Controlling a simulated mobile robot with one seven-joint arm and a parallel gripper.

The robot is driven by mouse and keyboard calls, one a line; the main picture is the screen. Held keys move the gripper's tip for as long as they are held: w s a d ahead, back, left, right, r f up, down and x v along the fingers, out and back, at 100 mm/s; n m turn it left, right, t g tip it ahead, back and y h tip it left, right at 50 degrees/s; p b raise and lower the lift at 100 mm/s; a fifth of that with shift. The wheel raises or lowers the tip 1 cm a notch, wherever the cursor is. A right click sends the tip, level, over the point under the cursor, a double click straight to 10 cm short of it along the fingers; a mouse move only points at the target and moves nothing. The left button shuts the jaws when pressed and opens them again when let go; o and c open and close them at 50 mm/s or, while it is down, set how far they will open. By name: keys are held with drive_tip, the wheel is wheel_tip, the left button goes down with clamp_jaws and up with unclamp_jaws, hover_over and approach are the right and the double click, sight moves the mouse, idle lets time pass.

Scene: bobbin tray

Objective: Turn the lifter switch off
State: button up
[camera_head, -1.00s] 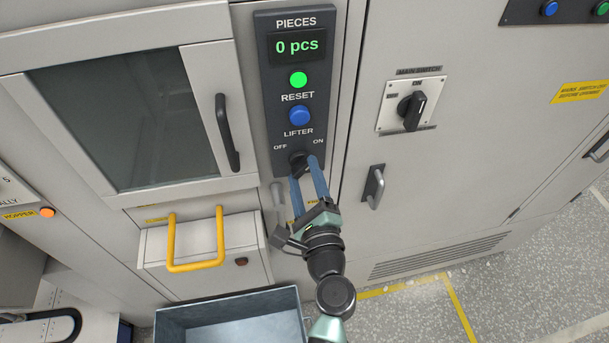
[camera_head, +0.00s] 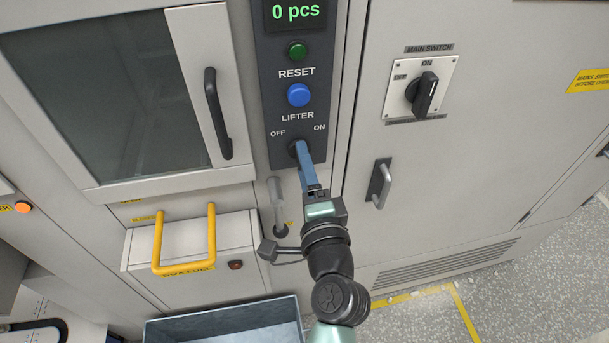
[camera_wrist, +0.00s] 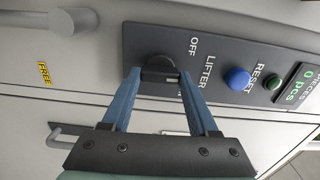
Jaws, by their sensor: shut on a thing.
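The lifter switch is a black rotary knob (camera_head: 293,149) at the bottom of the dark control panel (camera_head: 262,95), below the LIFTER label, with OFF at its left and ON at its right. My gripper (camera_head: 300,147) is shut on this knob, its blue fingers seen nearly edge-on and hiding much of it. In the wrist view the round knob (camera_wrist: 160,63) shows with its black grip bar (camera_wrist: 160,76) between the two fingertips. I cannot tell exactly where the knob points. The green lamp (camera_head: 297,51) is dark.
The blue reset button (camera_head: 299,95) sits above the switch. A main switch (camera_head: 424,94) and a door handle (camera_head: 379,183) are to the right. A yellow-handled drawer (camera_head: 184,240) is lower left, a grey bin (camera_head: 228,330) below. A grey rod handle (camera_head: 277,207) stands close left of my gripper.

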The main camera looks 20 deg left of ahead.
drive_tip(key=shift+f+n+b, duration=0.1)
drive_tip(key=shift+n+b, duration=3.15)
drive_tip(key=shift+n, duration=0.45)
drive_tip(key=o, duration=1.4)
drive_tip(key=shift+s, duration=0.15)
drive_tip(key=b+v, duration=0.3)
drive_tip(key=v, duration=0.9)
drive_tip(key=shift+s+d, duration=0.25)
drive_tip(key=shift+s, duration=0.05)
